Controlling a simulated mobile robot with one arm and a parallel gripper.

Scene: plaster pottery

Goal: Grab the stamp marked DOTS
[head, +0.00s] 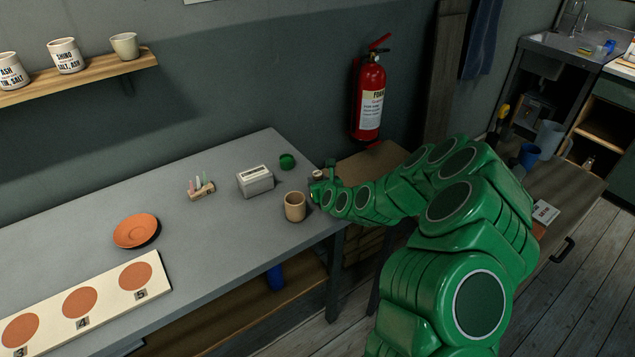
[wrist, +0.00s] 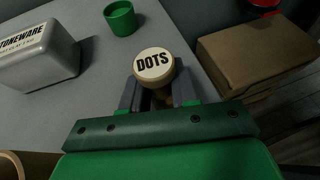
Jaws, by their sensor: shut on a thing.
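The stamp marked DOTS (wrist: 154,65) has a round pale top with black letters and a tan body below it. It shows upright between the two grey fingers in the wrist view. My gripper (wrist: 157,94) is shut on it, near the right end of the grey table (head: 90,208). In the head view my gripper (head: 318,186) is small and partly hidden by its own green arm, and the pale stamp top (head: 317,174) shows just beyond it. I cannot tell whether the stamp's base touches the table.
A tan cup (head: 294,207), a grey STONEWARE box (head: 255,181) and a green cup (head: 287,161) stand close by on the table. A small holder with coloured sticks (head: 201,190) and an orange saucer (head: 135,231) are further left. A cardboard box (wrist: 258,55) lies beyond the table's edge.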

